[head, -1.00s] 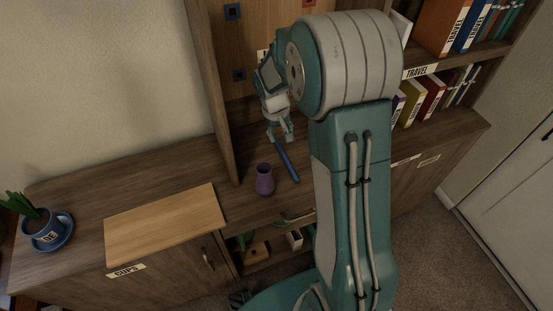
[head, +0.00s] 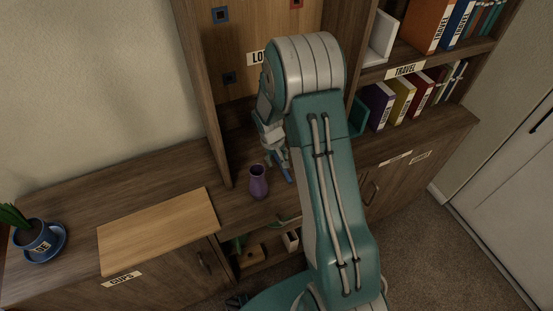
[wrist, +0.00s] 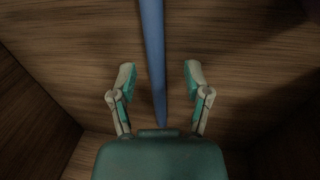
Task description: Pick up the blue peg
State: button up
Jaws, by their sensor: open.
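The blue peg (head: 285,172) lies on the wooden surface in front of the tall back panel, partly hidden by my gripper and arm in the head view. In the wrist view the peg (wrist: 153,50) runs lengthwise from the top edge to between my gripper's fingers. My gripper (wrist: 158,78) is open, with one finger on each side of the peg and a visible gap on both sides. In the head view my gripper (head: 277,158) is low over the peg. I cannot tell the exact height between them.
A purple vase (head: 258,183) stands just left of the peg. A pale board (head: 158,230) and a potted plant on a blue saucer (head: 46,256) are farther left. Books (head: 400,103) fill shelves at the right.

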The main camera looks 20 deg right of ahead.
jog(key=shift+d+f, duration=0.2)
jog(key=shift+d, duration=0.15)
jog(key=shift+a, duration=0.2)
grip_shut()
